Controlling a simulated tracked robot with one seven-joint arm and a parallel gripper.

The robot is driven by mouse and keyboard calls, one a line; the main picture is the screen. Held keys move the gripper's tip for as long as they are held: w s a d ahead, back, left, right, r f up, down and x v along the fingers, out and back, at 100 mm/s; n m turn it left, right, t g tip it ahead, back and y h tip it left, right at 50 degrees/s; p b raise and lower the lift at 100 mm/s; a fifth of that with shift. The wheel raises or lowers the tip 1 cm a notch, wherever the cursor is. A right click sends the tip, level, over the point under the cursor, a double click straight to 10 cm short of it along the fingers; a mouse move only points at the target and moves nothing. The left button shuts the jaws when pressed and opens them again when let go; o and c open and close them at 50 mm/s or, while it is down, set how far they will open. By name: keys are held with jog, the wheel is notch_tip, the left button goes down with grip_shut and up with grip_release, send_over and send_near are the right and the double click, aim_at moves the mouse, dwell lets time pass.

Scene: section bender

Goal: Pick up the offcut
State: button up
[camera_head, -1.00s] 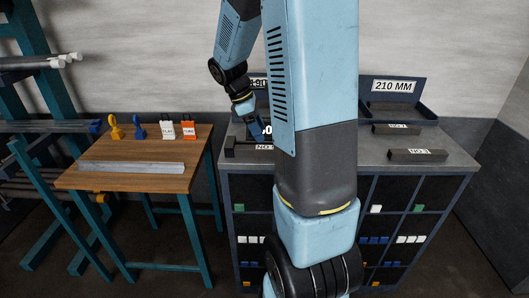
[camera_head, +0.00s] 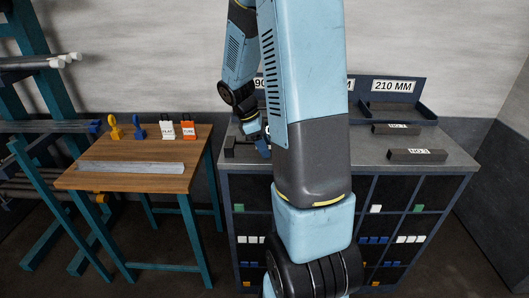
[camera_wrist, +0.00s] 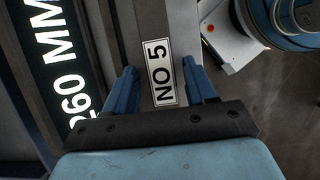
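A dark grey bar-shaped offcut labelled NO 5 (camera_wrist: 161,72) runs up the middle of the wrist view. My gripper (camera_wrist: 160,88) has its two blue fingers apart, one on each side of this bar; whether they touch it cannot be told. In the head view my gripper (camera_head: 263,149) is low over the left part of the grey bench top, partly hidden by my arm. A dark offcut (camera_head: 240,150) shows just left of it, its other end hidden.
Two more labelled dark bars, a back one (camera_head: 396,129) and a front one (camera_head: 417,155), lie on the bench's right side. Behind them stands a 210 MM tray (camera_head: 398,86). A 260 MM sign (camera_wrist: 62,60) is beside my gripper. A wooden table (camera_head: 150,150) stands left.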

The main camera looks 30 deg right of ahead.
grip_shut()
dwell(0.3)
